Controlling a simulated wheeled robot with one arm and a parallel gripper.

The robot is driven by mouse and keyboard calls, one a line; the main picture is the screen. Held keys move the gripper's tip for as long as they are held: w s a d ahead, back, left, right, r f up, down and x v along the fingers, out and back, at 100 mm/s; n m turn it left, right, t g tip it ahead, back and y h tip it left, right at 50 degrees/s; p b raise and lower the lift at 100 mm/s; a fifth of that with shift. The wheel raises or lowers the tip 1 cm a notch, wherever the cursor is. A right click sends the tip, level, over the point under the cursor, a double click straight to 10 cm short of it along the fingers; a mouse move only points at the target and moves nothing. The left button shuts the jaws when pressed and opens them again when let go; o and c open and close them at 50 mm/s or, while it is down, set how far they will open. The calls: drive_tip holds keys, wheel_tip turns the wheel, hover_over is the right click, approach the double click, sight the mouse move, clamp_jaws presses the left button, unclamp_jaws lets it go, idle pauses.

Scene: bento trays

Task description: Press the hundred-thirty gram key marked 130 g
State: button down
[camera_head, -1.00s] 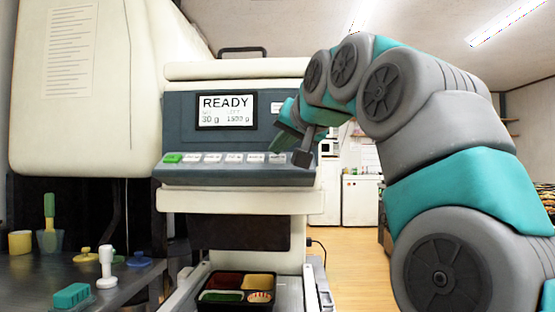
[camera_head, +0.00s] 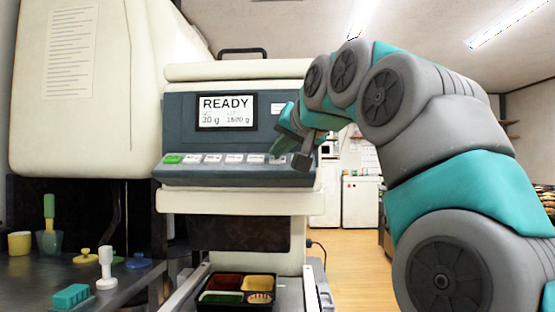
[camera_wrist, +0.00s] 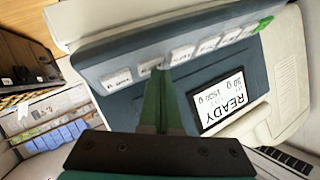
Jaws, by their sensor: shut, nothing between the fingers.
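The key row runs along the sloped lower panel (camera_head: 235,175) of the machine. It has a green key (camera_head: 173,159) at the left end and several white keys (camera_head: 212,158) to its right. Their small labels are too blurred to read, so I cannot tell which is 130 g. My gripper (camera_head: 273,155) is shut and empty, at the right end of the row. In the wrist view, the row is upside down; the fingertips (camera_wrist: 165,73) overlap the edge of the second white key from the left (camera_wrist: 150,66). I cannot tell whether they touch it.
The display (camera_head: 227,112) above the keys reads READY, with small figures under it. A bento tray (camera_head: 235,307) with filled compartments sits below the machine. A side table at left holds a white stamp-like tool (camera_head: 106,270), a teal block (camera_head: 70,296) and cups.

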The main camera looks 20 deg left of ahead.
idle(0.5)
drive_tip(key=shift+s+d+r+p, duration=0.1)
drive_tip(key=shift+s+r+p, duration=0.25)
drive_tip(key=shift+r+p, duration=0.25)
drive_tip(key=shift+r, duration=0.15)
drive_tip(key=r+p, duration=0.1)
drive_tip(key=s+r+p, duration=0.2)
drive_tip(key=r, duration=0.1)
drive_tip(key=shift+s+d, duration=0.2)
drive_tip(key=shift+d, duration=0.1)
idle(0.7)
